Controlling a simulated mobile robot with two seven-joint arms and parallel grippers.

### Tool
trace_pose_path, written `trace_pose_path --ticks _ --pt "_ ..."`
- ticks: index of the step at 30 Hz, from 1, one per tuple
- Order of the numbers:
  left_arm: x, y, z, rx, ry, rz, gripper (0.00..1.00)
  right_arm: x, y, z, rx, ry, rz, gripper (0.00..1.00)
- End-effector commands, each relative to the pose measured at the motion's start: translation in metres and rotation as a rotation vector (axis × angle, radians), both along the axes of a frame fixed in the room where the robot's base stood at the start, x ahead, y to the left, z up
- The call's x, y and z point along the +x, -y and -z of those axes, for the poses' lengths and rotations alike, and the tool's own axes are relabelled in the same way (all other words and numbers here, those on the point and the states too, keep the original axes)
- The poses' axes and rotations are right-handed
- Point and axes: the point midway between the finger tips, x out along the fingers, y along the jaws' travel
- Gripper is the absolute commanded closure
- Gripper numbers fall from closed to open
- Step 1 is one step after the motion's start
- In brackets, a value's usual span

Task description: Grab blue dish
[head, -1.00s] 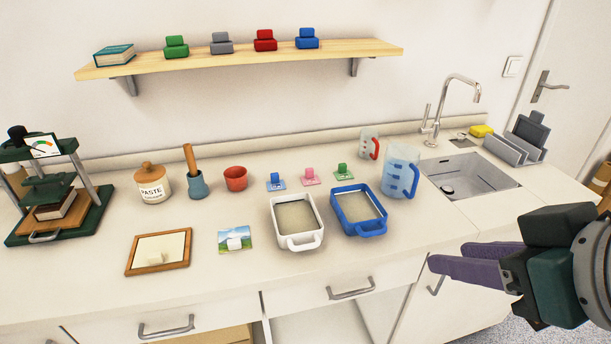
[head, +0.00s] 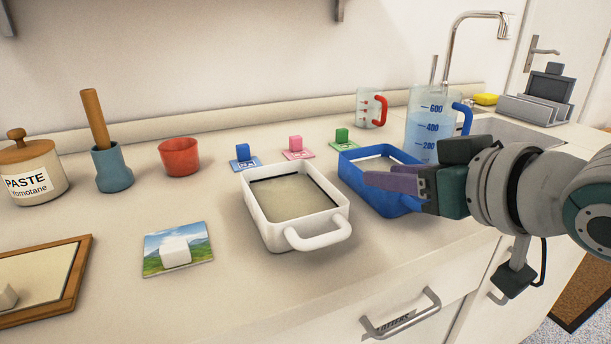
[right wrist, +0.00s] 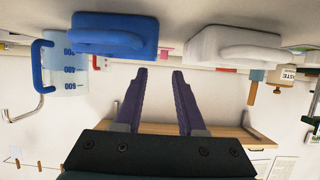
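The blue dish (head: 349,172) stands on the counter, right of the white dish, with pale contents. In the head view my right gripper (head: 372,180) overlaps its front side and hides part of it, including its handle. In the right wrist view, which is upside down, the blue dish (right wrist: 115,27) shows its handle side at the upper left, beyond the fingertips. My right gripper (right wrist: 159,73) has its two purple fingers apart with nothing between them. No contact with the dish shows. My left gripper is not in view.
The white dish (head: 285,200) sits close on the left. A measuring jug (head: 427,112) of blue liquid stands behind the blue dish. Small blue, pink and green blocks on cards line the back. A picture card (head: 160,258) with a white block lies front left.

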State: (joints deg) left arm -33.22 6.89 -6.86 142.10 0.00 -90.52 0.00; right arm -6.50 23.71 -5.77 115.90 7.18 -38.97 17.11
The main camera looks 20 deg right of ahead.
Motion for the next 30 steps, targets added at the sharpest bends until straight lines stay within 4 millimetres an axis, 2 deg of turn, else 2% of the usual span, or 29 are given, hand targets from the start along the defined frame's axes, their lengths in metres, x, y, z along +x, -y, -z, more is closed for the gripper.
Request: trace_pose_path --ticks 3,8,16,25,26,30 --pt "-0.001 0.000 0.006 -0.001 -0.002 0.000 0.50 0.014 -0.001 0.007 0.001 0.001 0.000 0.61" --pt "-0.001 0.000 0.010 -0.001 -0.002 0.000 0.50 0.025 0.000 0.013 0.001 -0.002 0.000 0.61" --pt "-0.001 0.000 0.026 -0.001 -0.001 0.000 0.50 0.060 0.002 0.031 0.001 -0.001 -0.001 0.61" --pt "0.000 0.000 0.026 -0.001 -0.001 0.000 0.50 0.066 0.001 0.032 0.000 -0.002 -0.001 0.61" --pt "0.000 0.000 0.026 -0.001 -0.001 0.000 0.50 0.066 0.002 0.032 0.000 -0.002 -0.001 0.62" --pt "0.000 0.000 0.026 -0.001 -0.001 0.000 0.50 0.066 0.002 0.032 0.000 -0.002 -0.001 0.78"
